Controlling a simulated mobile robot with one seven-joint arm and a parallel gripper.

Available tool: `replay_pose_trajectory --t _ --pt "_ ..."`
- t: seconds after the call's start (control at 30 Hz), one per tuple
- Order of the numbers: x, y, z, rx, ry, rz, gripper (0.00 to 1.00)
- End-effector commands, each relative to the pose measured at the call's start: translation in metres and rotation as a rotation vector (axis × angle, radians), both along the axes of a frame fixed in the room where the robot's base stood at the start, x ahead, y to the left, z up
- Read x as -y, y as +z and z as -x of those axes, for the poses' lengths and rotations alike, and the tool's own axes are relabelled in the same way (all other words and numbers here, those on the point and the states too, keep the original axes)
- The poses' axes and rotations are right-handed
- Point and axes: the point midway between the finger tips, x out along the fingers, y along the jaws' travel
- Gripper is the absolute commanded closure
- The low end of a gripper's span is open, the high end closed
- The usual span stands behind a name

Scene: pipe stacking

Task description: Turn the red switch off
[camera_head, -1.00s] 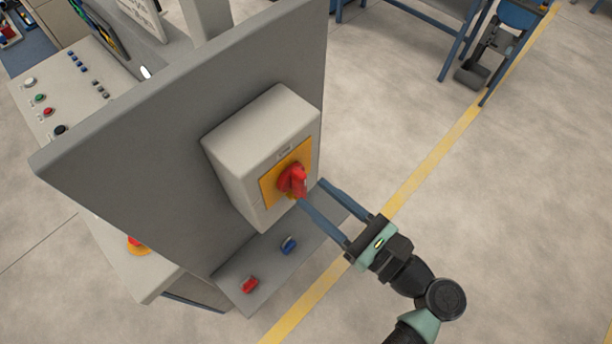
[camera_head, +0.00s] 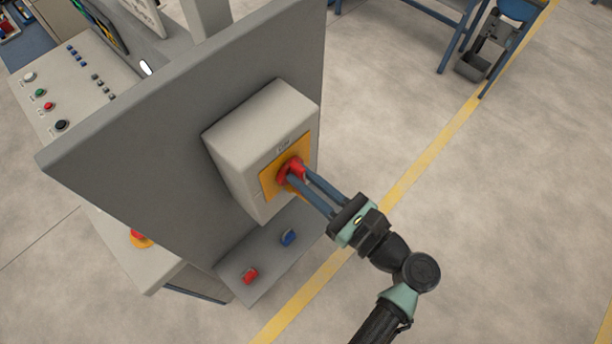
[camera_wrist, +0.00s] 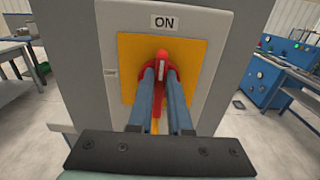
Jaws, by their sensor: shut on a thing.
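The red switch (camera_head: 289,168) is a rotary knob on a yellow plate (camera_head: 268,185), fixed to the front of a grey box. In the wrist view the red switch (camera_wrist: 162,62) has its handle upright, pointing at the "ON" label (camera_wrist: 164,22) above the yellow plate (camera_wrist: 128,48). My gripper (camera_head: 298,177) reaches the switch from the lower right. In the wrist view my gripper's two blue fingers (camera_wrist: 161,75) are on either side of the red handle, shut on it. The fingers hide the lower part of the switch.
The grey box (camera_head: 250,135) is mounted on a tall grey panel (camera_head: 130,140). On a ledge (camera_head: 262,268) below sit a red knob (camera_head: 250,276) and a blue knob (camera_head: 288,237). A button console (camera_head: 75,85) stands behind at left.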

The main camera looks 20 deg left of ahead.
Motion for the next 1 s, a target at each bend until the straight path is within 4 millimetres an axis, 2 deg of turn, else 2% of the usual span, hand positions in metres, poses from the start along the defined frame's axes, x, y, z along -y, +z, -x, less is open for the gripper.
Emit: replay_pose_trajectory --t 0.47,1.0 --pt "-0.0008 -0.0006 0.0012 0.069 0.002 0.025 1.0" --pt "-0.0027 -0.0047 0.0068 0.496 0.002 0.18 1.0"
